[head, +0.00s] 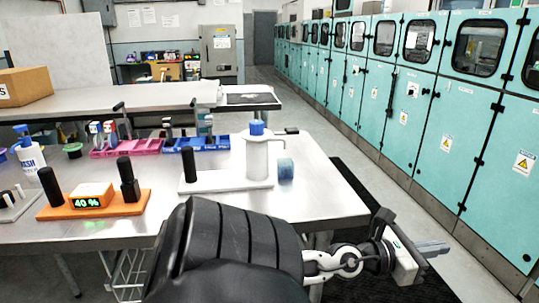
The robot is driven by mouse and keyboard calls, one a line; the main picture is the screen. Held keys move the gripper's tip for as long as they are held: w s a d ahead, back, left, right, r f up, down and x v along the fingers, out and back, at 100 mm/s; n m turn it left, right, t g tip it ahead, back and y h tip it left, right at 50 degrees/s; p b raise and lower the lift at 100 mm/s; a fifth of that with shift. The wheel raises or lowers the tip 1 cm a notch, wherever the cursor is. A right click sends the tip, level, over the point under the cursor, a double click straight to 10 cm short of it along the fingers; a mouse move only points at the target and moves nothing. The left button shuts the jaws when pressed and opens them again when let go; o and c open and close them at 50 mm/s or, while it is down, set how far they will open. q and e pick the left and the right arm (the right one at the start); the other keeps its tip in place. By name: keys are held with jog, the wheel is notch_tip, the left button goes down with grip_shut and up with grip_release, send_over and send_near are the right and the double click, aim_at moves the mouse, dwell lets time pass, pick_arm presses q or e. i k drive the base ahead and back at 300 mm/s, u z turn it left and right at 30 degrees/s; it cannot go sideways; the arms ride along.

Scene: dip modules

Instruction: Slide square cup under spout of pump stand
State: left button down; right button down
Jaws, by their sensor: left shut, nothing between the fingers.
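The pump stand has a white base (212,182), a black post at its left and a white body (257,160) with a blue top (257,128). A short white spout sticks out at the upper right of the body. The square cup (285,169) is a small translucent blue block, upright on the table just right of the body and low below the spout. I cannot tell whether it is exactly under it. My left gripper (440,247) is shut and empty, off the table's right edge, well to the lower right of the cup. My right gripper is out of view.
An orange stand with a 40 % display (86,201) is at the left of the metal table (325,200). Pink (125,149) and blue (212,141) racks are behind. A white bottle (31,155) is far left. The table right of the cup is clear. Teal cabinets line the right.

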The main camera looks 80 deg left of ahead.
aim_at(285, 167)
jog(key=k, duration=0.4)
jog(key=u, duration=1.15)
